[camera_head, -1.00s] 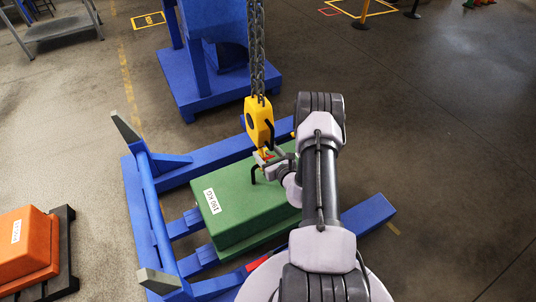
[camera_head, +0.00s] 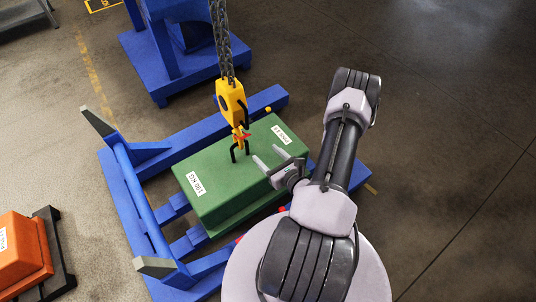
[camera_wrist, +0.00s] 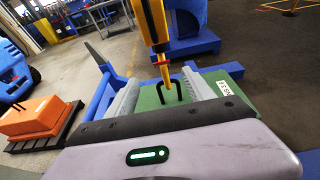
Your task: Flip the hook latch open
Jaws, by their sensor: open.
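The yellow hook block (camera_head: 231,100) hangs from a chain above the green weight (camera_head: 225,180). Its hook (camera_head: 238,143) reaches down to the black lifting loop on the weight's top. The small red latch (camera_head: 244,137) shows at the hook and sticks out to the right; it also crosses the hook in the wrist view (camera_wrist: 161,63). I cannot tell how far the latch is turned. My gripper (camera_head: 264,153) is open and empty, just right of the hook and apart from it. In the wrist view, the hook and black loop (camera_wrist: 168,92) appear between its fingers.
The green weight rests on a blue frame (camera_head: 145,190) with upright posts on the left. A blue stand (camera_head: 175,65) is behind. An orange weight (camera_head: 22,245) lies on a dark pallet at the left. Open floor lies to the right.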

